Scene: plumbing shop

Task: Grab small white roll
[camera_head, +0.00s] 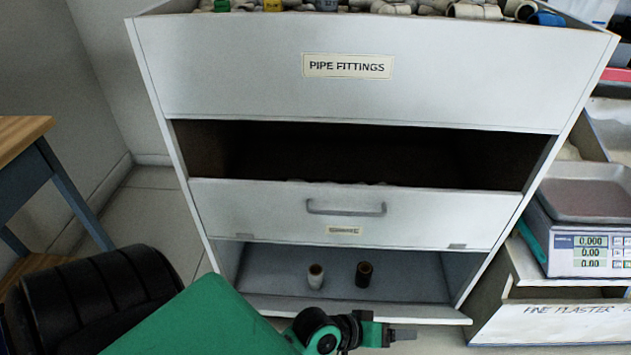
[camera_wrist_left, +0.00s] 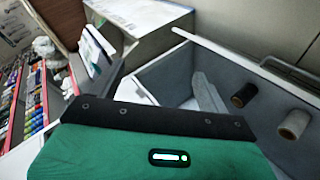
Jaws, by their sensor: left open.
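The small white roll (camera_head: 316,276) stands upright in the low open compartment under the drawer, left of a dark brown roll (camera_head: 363,274). In the left wrist view the white roll (camera_wrist_left: 294,124) is at the right, with the dark roll (camera_wrist_left: 243,95) beside it. My left gripper (camera_head: 403,335) is at the bottom of the head view, in front of the compartment and lower right of the white roll. It is open, empty and apart from both rolls. My right gripper is in neither view.
The compartment's front lip (camera_head: 350,312) lies between my gripper and the rolls. A digital scale (camera_head: 590,250) stands on a box at the right. A wooden table (camera_head: 22,135) is at the left.

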